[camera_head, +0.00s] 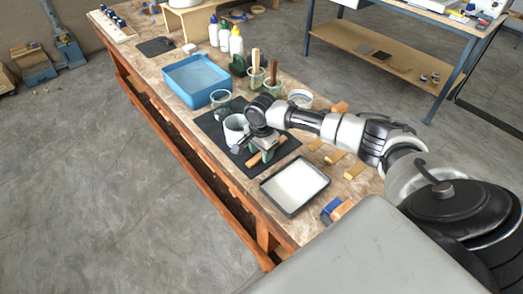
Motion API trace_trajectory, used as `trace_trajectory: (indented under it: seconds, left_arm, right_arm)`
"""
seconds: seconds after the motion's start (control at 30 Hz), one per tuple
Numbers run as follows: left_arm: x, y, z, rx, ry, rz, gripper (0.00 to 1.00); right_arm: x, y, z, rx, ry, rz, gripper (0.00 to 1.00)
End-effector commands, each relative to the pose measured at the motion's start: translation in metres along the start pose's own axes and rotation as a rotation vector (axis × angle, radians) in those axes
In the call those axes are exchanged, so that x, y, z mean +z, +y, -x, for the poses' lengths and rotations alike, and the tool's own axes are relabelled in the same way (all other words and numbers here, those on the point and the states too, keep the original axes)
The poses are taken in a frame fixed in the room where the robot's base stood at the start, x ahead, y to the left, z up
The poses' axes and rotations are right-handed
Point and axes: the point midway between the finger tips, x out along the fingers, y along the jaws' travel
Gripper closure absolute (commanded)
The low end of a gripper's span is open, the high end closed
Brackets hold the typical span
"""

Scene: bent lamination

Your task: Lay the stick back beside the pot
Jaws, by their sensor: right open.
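The stick (252,162) is a short brown rod lying on the dark mat (213,131), with one end out toward the right. The pot (234,129) is a whitish cup standing upright on the mat, just left of the stick. My right gripper (265,155) reaches in from the right and points down over the middle of the stick, which it partly hides. Its jaws are open around or just above the stick; I cannot tell whether they touch it. My left gripper is not in view.
A white tray with a dark rim (294,186) lies in front of the mat. A blue bin (196,80) and a glass jar (220,101) stand behind it. Jars with tools (257,82), several bottles (236,43) and small wood blocks line the far side of the bench.

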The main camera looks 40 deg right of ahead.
Motion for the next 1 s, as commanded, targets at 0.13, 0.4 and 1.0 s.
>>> trace_trajectory:
  seconds: [0.13, 0.4, 1.0]
  left_arm:
    - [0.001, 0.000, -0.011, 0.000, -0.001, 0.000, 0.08]
    - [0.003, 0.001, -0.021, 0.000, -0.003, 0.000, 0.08]
    - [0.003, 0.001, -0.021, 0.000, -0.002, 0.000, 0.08]
  right_arm:
    - [-0.001, 0.000, -0.004, -0.001, 0.001, -0.001, 0.55]
    - [0.005, 0.002, 0.038, -0.004, -0.001, 0.002, 0.55]
    - [0.009, 0.004, 0.107, 0.001, 0.000, -0.001, 0.55]
